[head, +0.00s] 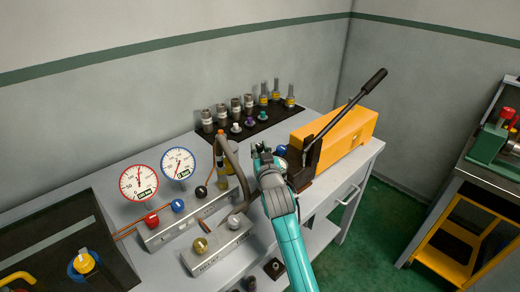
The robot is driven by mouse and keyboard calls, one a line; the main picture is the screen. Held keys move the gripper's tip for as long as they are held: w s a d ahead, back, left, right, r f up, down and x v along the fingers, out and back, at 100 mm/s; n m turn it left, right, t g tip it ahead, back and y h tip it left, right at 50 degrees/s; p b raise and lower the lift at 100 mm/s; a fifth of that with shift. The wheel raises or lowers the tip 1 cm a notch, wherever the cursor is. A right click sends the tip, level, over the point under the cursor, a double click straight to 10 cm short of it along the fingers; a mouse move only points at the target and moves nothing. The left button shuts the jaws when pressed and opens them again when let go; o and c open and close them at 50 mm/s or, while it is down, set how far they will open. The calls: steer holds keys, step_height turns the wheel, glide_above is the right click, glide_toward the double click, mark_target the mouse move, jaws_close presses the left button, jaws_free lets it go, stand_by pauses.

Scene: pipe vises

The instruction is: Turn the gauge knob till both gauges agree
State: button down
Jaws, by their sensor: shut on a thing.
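The red-rimmed gauge (139,182) and the blue-rimmed gauge (178,164) stand side by side at the back left of the bench. Both needles point roughly upward; their exact readings are too small to tell. A red knob (152,219), a blue knob (178,205) and a black knob (200,191) sit in a row on the grey block below. A gold knob (200,245) and a grey knob (234,221) sit on a nearer block. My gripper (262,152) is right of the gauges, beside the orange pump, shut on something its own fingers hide.
The orange pump (345,138) with a long black lever (345,110) stands right of my gripper. A curved hose (233,158) rises left of it. Several fittings stand on a dark mat (270,118) behind. A machine on a yellow-framed stand (470,225) is at far right.

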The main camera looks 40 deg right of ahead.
steer(key=shift+a, duration=0.1)
steer(key=m+g+h, duration=0.3)
steer(key=g+h, duration=0.1)
steer(key=m+g+h, duration=0.2)
steer(key=shift+w+a+m, duration=0.25)
steer(key=shift+w+m, duration=0.05)
steer(key=shift+w, duration=0.05)
steer(key=shift+w+m+g+h, duration=0.1)
steer(key=shift+m+g+h, duration=0.75)
steer(key=shift+g, duration=0.6)
steer(key=shift+m+g+h, duration=0.55)
steer(key=shift+m+g, duration=0.6)
steer(key=shift+g, duration=0.6)
steer(key=c, duration=0.9)
jaws_free()
steer(key=shift+c, duration=0.2)
step_height(320, 180, up, 10)
steer(key=shift+f, duration=0.1)
